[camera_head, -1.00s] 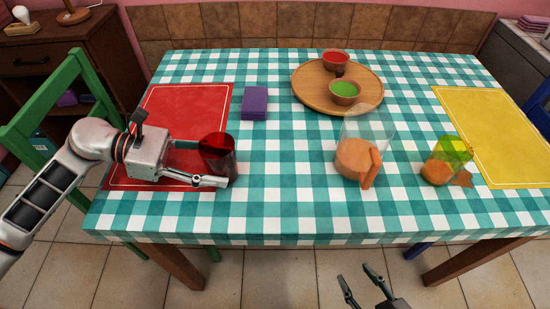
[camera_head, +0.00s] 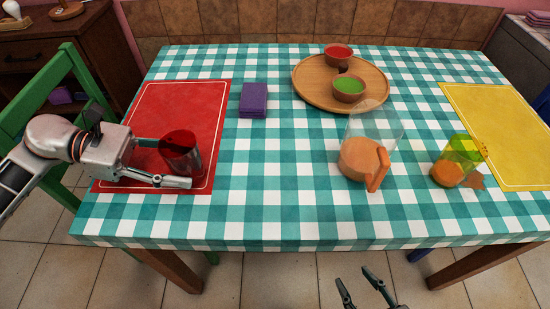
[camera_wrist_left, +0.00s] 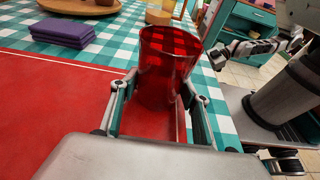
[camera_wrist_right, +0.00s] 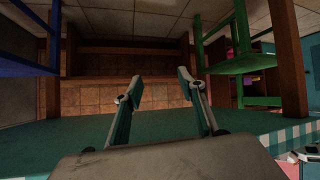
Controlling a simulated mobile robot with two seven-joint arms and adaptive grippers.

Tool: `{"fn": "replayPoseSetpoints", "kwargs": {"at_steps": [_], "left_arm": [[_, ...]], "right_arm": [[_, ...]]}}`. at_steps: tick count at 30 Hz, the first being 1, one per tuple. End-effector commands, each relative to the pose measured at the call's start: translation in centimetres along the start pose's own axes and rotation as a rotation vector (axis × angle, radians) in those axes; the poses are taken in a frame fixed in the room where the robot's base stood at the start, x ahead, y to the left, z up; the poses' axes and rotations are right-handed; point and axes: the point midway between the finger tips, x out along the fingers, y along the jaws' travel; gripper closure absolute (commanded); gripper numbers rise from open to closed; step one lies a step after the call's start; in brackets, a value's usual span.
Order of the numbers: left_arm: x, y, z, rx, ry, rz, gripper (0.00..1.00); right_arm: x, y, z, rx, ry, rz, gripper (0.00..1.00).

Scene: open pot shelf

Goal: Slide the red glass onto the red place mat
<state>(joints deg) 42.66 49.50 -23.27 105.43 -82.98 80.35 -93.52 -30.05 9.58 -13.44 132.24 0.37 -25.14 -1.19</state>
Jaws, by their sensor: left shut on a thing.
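The red glass (camera_head: 181,148), see-through and dark red, stands over the right part of the red place mat (camera_head: 185,100), inside its right edge. My left gripper (camera_head: 180,165) reaches in from the left, low over the mat, with its fingers on either side of the glass. In the left wrist view the glass (camera_wrist_left: 168,62) stands between the two fingers, with red mat around its lower part. The fingers partly hide its base. My right gripper (camera_head: 354,277) is open and empty, in front of the table's near edge; its fingers are apart in the right wrist view (camera_wrist_right: 160,90).
A purple stack (camera_head: 253,100) lies just right of the mat. A glass jug (camera_head: 365,150) with orange contents stands mid-table. A green-yellow glass (camera_head: 460,152) is near the yellow mat (camera_head: 505,125). A wooden tray (camera_head: 315,94) with two bowls is at the back.

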Motion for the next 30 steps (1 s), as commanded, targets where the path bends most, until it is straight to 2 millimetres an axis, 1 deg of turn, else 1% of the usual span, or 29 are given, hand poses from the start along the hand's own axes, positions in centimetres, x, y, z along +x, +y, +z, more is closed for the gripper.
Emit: {"fn": "replayPoseSetpoints", "kwargs": {"at_steps": [1,4,11,16,23,29,30], "left_arm": [[-0.2,0.0,-0.5,-0.004,0.003,0.0,0.66],[-0.8,0.0,-0.7,-0.004,0.003,0.0,0.66],[-2.2,0.1,-1.1,-0.005,0.003,-0.001,0.66],[-3.1,0.2,-1.2,-0.003,0.002,0.0,0.66],[-3.3,0.2,-1.1,0.0,0.002,0.0,0.66],[-3.3,0.2,-1.1,0.0,0.002,0.0,0.66],[-3.3,0.2,-1.1,0.0,0.002,0.0,0.52]], "right_arm": [[0.0,-0.2,-0.1,0.005,0.004,-0.004,0.6],[0.0,-0.6,-0.4,0.014,0.014,-0.01,0.6],[0.1,-1.0,-0.2,0.03,0.013,-0.016,0.6],[0.1,-1.1,-1.0,0.039,0.03,-0.016,0.6],[0.4,-1.0,-1.7,0.042,0.045,-0.015,0.6],[0.4,-1.0,-1.7,0.042,0.046,-0.015,0.6],[0.4,-1.0,-1.7,0.042,0.046,-0.015,0.6]]}}
